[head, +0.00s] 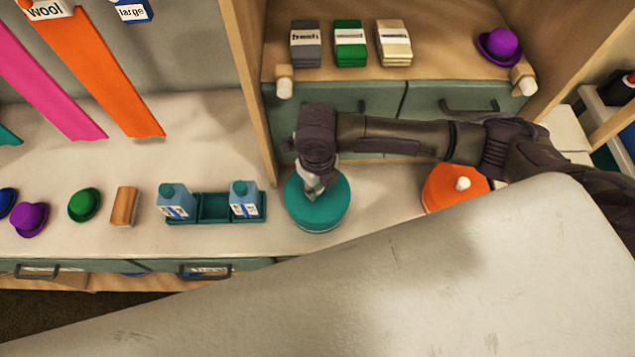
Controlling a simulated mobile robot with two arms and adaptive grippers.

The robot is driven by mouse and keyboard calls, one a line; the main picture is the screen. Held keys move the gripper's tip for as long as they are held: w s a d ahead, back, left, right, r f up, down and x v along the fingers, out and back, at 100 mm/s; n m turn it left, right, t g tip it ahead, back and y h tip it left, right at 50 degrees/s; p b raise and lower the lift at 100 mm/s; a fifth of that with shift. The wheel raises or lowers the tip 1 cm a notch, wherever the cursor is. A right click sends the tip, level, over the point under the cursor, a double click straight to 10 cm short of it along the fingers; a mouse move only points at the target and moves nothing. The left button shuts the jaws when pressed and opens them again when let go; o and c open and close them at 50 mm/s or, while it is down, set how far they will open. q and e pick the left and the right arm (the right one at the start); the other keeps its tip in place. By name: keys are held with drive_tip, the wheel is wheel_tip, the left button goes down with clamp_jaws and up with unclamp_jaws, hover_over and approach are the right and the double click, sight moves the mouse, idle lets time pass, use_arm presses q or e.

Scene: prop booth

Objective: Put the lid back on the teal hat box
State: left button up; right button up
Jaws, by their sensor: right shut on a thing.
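The teal hat box (329,218) stands on the pale counter, right of the upright wooden panel. Its round teal lid (335,203) shows from above, over the box. I cannot tell whether the lid sits fully down on the rim. My right arm comes in from the right and bends down over the lid. My right gripper (314,189) points down at the lid's middle and is shut on the lid's knob, which the fingers hide. My left gripper is not in view.
An orange hat box (443,188) with a white knob stands to the right, partly behind my arm. A teal tray (215,208) with two blue-and-white cartons stands left of the panel (250,90). Small hats and a wooden block lie farther left. Drawers (440,103) are behind.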

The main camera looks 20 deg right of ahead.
drive_tip(key=shift+p, duration=0.65)
idle(1.1)
drive_tip(key=shift+f, duration=0.15)
idle(0.9)
drive_tip(key=shift+p, duration=0.45)
idle(0.5)
drive_tip(key=o, duration=1.6)
drive_tip(key=shift+r+p, duration=3.5)
drive_tip(key=shift+p, duration=0.1)
